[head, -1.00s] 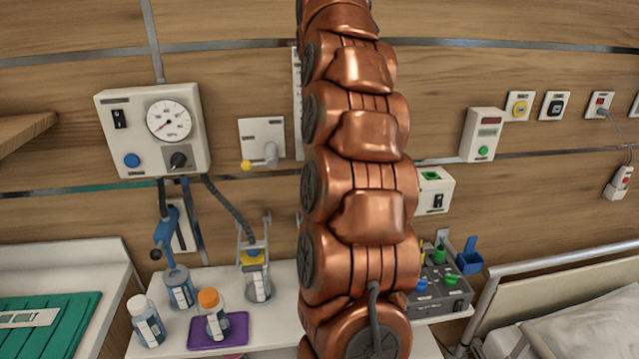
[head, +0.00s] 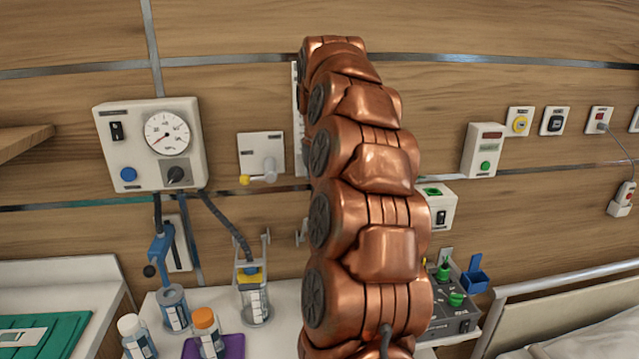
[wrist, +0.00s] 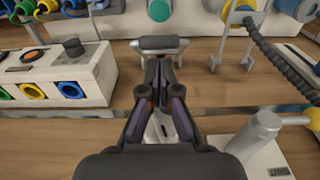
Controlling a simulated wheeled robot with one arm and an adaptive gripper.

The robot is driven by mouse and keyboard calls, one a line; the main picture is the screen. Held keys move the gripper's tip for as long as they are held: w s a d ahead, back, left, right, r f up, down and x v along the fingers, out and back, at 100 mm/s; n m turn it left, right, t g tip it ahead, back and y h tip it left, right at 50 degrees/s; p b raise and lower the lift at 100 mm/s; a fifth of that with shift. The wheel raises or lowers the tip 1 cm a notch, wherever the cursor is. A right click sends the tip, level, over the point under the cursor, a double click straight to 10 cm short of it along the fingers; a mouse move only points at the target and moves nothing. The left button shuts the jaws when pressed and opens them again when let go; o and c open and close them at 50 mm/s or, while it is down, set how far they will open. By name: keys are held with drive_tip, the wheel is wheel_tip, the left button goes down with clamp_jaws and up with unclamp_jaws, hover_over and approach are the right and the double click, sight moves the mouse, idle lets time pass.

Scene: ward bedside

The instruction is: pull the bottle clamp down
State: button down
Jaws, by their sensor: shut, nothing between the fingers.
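In the wrist view, a metal clamp frame with a dark grip bar (wrist: 160,43) stands ahead of my gripper (wrist: 160,62), near a round green part at the top edge. It looks like the bottle clamp. My gripper's dark purple fingers are shut and empty, their tips close to the bar; I cannot tell if they touch it. In the head view, my copper arm hides my gripper and most of this clamp.
A wall valve with a yellow knob (head: 262,172) is close to my gripper, at the lower right of the wrist view (wrist: 262,130). A white box with coloured sockets (wrist: 75,72) is at the left there. A gauge box (head: 125,150) and corrugated hose (head: 228,220) are at left.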

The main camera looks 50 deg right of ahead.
drive_tip(key=shift+f, duration=1.1)
drive_tip(key=shift+s+a+f+t+b, duration=0.25)
drive_tip(key=shift+s+t+b, duration=0.05)
drive_tip(key=shift+b, duration=0.25)
